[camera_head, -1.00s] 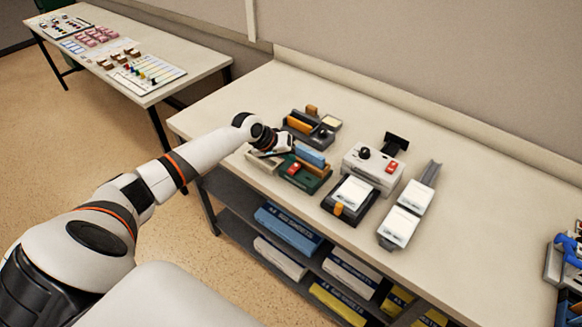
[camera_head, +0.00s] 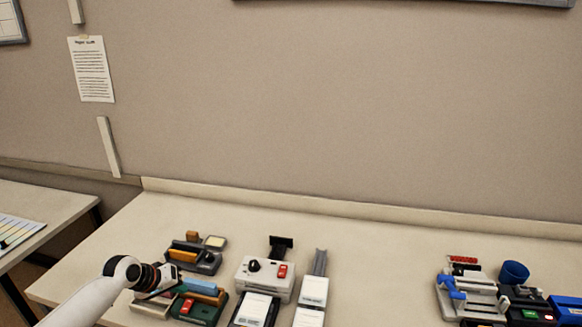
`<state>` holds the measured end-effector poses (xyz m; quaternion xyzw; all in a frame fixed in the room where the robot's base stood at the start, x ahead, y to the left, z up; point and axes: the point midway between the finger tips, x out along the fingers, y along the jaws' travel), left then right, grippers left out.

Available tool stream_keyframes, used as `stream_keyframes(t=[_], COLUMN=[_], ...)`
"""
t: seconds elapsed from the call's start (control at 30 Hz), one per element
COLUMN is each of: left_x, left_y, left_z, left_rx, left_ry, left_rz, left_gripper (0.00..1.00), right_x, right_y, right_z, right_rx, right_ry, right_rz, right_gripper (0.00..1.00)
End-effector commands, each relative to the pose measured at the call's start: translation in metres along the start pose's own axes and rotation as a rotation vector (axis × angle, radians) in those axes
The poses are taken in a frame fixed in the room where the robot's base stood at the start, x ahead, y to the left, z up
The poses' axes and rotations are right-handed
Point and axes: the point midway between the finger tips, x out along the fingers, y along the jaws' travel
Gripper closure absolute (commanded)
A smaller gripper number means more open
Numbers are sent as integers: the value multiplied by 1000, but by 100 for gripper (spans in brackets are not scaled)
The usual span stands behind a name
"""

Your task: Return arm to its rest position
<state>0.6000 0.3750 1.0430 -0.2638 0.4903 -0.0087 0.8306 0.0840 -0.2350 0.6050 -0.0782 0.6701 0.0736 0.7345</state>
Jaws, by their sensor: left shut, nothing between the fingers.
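My left arm (camera_head: 92,298) comes in from the lower left of the head view. My left gripper (camera_head: 172,284) is shut and holds nothing. It is above the left part of the table, beside the green device with a red switch (camera_head: 187,306) and a blue block (camera_head: 203,290) on it. Its fingertips are small in the picture, and whether they touch the device cannot be told. My right arm and right gripper do not show.
The table (camera_head: 380,270) has a clear middle. A white box with a red switch (camera_head: 265,277) stands right of the gripper. A blue cup (camera_head: 513,272) and a blue-handled device (camera_head: 466,290) stand at the right. A wall (camera_head: 340,110) rises behind, with a posted sheet (camera_head: 91,69).

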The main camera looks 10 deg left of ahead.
Motion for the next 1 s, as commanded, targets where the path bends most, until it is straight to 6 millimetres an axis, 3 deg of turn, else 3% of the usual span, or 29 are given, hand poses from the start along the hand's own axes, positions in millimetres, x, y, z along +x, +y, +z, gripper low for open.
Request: stream_keyframes(t=[0.17,0.27,0.3,0.4,0.5,0.7,1.0], left_x=[28,35,33,18,-4,-45,-99], left_y=[-30,-53,-62,-77,-82,-79,-63], left_z=[-87,-161,-190,-249,-286,-322,-350], left_rx=[173,324,380,493,558,602,595], left_ry=[109,175,193,217,217,212,216], left_rz=[-3,-5,-4,10,44,122,244], left_gripper=[100,100,100,100,100,100,100], right_x=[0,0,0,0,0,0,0], right_y=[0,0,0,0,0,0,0], right_z=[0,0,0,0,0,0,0], right_rx=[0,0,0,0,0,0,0], right_ry=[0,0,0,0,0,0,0], right_rz=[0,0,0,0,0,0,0], right_gripper=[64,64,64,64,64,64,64])
